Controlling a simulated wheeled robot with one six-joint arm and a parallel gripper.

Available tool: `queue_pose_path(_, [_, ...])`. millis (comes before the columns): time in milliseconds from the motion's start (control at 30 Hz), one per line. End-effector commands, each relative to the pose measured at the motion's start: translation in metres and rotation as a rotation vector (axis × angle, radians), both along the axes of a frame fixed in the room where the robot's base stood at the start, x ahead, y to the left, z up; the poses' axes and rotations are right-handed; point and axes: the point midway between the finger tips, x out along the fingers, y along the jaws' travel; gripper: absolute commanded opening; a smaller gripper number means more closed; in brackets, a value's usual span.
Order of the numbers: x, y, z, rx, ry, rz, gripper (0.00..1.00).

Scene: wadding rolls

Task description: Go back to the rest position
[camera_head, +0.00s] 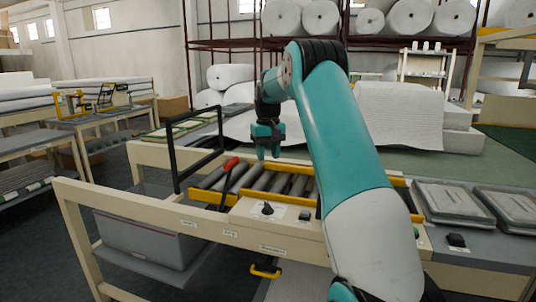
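My gripper (268,150) hangs at the end of my teal and white arm, pointing down above the roller bed (262,180) in the middle of the view. It appears clear of the rollers. Its fingertips are small and dark here, and I cannot tell whether they are apart or together. No held object is visible at them. My arm reaches up from the bottom right and bends over, hiding part of the bench behind it.
A black frame (173,155) with a red-ended lever (231,163) stands left of the rollers. Grey trays (453,204) lie on the right bench. White wadding (400,112) lies on the green table behind. A grey bin (150,240) sits below the cream bench rail.

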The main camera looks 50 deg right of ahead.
Motion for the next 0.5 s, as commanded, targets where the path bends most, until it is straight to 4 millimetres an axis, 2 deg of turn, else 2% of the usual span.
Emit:
queue_pose_path(400, [0.000,0.001,0.000,0.000,0.000,0.002,0.39])
queue_pose_path(500, [0.003,0.016,0.004,0.000,-0.006,0.031,0.39])
